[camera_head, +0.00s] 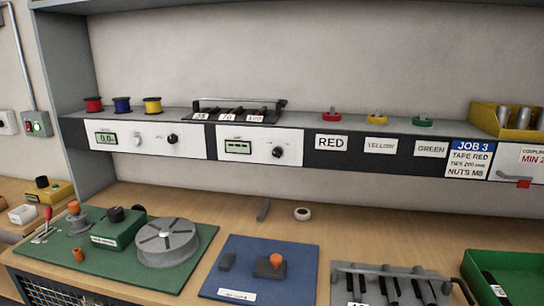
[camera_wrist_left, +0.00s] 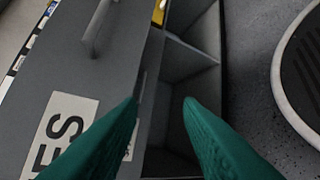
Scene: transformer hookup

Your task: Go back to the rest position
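My left gripper (camera_wrist_left: 162,100) shows only in the left wrist view, as two green fingers with a clear gap between their tips. It is open, with nothing between the fingers. Below it are a grey panel (camera_wrist_left: 75,75) with a white label (camera_wrist_left: 62,130) ending in "ES" and a dark compartment (camera_wrist_left: 190,65). I cannot tell how far the fingers are above them. Neither gripper shows in the head view; my right gripper is in no view.
The wooden bench (camera_head: 350,220) holds a green mat (camera_head: 90,265) with a grey disc (camera_head: 166,242), a blue mat (camera_head: 232,283), a tool tray (camera_head: 375,268) and a green bin (camera_head: 500,262). A shelf (camera_head: 310,118) runs behind. A round dark object (camera_wrist_left: 305,75) is at right in the wrist view.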

